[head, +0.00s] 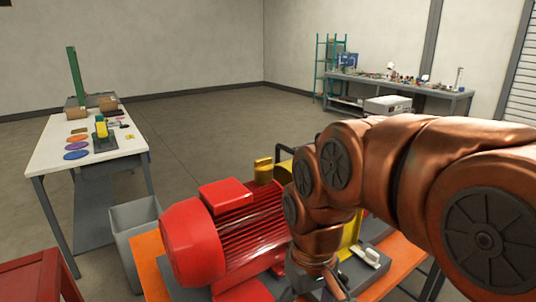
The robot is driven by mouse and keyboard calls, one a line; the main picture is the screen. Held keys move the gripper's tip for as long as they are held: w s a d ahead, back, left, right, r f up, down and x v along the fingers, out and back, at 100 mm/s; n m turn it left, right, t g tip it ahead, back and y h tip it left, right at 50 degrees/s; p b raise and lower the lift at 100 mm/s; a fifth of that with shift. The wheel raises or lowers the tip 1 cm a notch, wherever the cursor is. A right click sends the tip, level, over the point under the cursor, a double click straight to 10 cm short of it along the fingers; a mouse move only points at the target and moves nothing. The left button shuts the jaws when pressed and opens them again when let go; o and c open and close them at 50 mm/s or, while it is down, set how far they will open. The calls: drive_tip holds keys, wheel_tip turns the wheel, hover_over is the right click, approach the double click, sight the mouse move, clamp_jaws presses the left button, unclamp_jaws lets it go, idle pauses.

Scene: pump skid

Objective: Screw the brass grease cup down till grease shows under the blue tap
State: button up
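The pump skid stands in front of me in the head view, with a red motor (235,230) on an orange bench (150,262). My copper-coloured arm covers much of the skid's right side. My gripper (318,288) points down at the bottom edge of the picture, beside the motor's right end. Its fingertips are not clear, so I cannot tell whether it is open or holds anything. I cannot make out the brass grease cup or the blue tap. A yellow part (263,170) shows behind the motor; I cannot tell what it is.
A white table (60,135) with coloured discs and a yellow item stands at the left. A grey bin (135,225) stands beside the bench, and a red cabinet (40,278) is at lower left. A cluttered workbench (430,90) lines the back wall. The middle floor is clear.

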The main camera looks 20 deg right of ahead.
drive_tip(key=w+r+n+t, duration=0.2)
drive_tip(key=w+r, duration=1)
drive_tip(key=w, duration=0.4)
drive_tip(key=t+y+p, duration=0.1)
drive_tip(key=t, duration=0.2)
approach(264, 158)
drive_tip(key=f, duration=0.1)
drive_tip(key=shift+p+x, duration=0.85)
drive_tip(key=shift+x, duration=3.1)
drive_tip(key=shift+w+a+r, duration=0.1)
drive_tip(key=shift+w, duration=0.05)
drive_tip(key=c, duration=1.2)
